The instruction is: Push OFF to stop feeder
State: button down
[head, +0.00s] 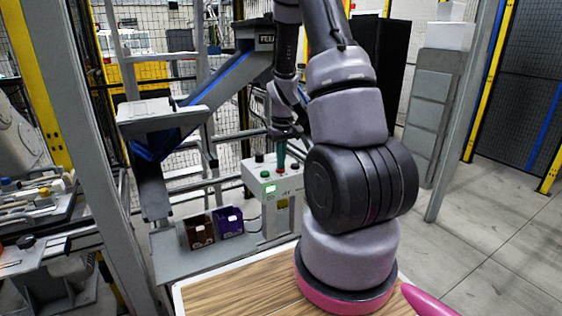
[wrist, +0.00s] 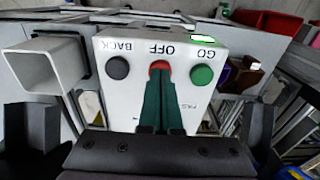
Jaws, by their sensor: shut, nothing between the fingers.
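The light grey control box (head: 272,188) stands on the feeder's shelf in the head view. In the wrist view its sloped panel (wrist: 135,92) appears upside down, with a black BACK button (wrist: 117,68), a red OFF button (wrist: 159,66) in the middle and a green GO button (wrist: 202,74). My gripper (head: 280,167) points down at the panel. In the wrist view the green fingers of my gripper (wrist: 160,80) are closed together and empty. Their tips overlap the lower edge of the OFF button. I cannot tell whether they touch it or whether it is pressed in.
A brown bin (head: 199,231) and a purple bin (head: 229,221) sit left of the box on the grey shelf (head: 190,262). The feeder chute (head: 215,85) rises behind. A small green-lit display (head: 270,189) is on the box. A grey post (head: 108,180) stands at left.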

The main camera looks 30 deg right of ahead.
jog(key=shift+f, duration=0.5)
jog(key=shift+s+a+f, duration=0.1)
jog(key=shift+s+f, duration=0.2)
jog(key=shift+f, duration=0.1)
jog(key=shift+w+r, duration=0.15)
jog(key=shift+r, duration=0.05)
notch_tip(320, 180, up, 14)
jog(key=shift+s+d+r, duration=0.2)
